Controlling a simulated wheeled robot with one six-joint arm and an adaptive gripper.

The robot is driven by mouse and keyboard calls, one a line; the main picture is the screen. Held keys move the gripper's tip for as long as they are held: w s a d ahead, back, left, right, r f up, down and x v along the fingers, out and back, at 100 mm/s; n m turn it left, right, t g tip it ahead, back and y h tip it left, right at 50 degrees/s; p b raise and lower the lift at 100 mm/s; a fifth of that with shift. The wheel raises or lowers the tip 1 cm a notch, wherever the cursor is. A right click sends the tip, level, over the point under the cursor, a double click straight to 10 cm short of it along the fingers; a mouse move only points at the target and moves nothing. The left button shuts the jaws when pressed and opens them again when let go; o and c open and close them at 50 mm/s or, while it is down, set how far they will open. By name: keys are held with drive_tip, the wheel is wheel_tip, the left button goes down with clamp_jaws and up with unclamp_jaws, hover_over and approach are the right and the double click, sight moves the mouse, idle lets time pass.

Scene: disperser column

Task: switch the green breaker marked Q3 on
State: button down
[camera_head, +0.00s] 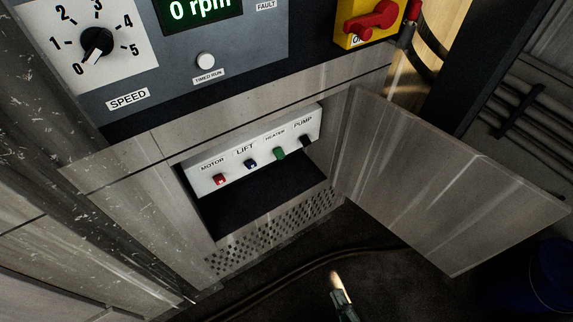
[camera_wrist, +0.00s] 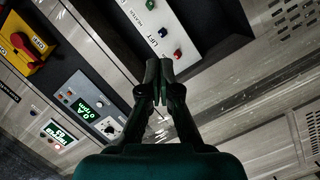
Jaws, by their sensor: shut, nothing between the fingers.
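The green breaker (camera_head: 280,153) sits third from the left in a white strip (camera_head: 235,168), under the label HEATER, inside an open recess. A Q3 mark is too small to read. It also shows at the top edge of the wrist view (camera_wrist: 150,5). My gripper (camera_wrist: 158,75) is shut and empty, its fingertips apart from the breaker and seen just beside the strip's red end. In the head view, what seems to be my gripper (camera_head: 337,283) shows at the bottom, below and right of the recess.
Red (camera_head: 219,179), blue (camera_head: 250,163) and black (camera_head: 305,140) breakers share the strip. The recess door (camera_head: 440,185) stands open on the right. A control panel with a speed dial (camera_head: 97,42) and a red rotary switch (camera_head: 372,20) is above. A perforated grille (camera_head: 275,230) lies below.

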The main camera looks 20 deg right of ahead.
sight(279, 154)
drive_tip(key=w+d+f+n+y, duration=0.1)
drive_tip(key=w+f+n, duration=0.3)
drive_tip(key=w+n, duration=0.9)
drive_tip(key=w+d+f+n+t+y, duration=0.1)
drive_tip(key=w+f+n+y, duration=0.2)
drive_tip(key=w+n, duration=1.1)
drive_tip(key=w+f, duration=0.1)
drive_tip(key=w, duration=1)
drive_tip(key=shift+d+f+n+t+y, duration=0.15)
drive_tip(key=shift+d+n+t+y, duration=0.15)
drive_tip(key=shift+y, duration=0.1)
drive_tip(key=w+a+r, duration=0.2)
drive_tip(key=w+r, duration=0.2)
drive_tip(key=w, duration=0.4)
drive_tip(key=shift+r, duration=0.25)
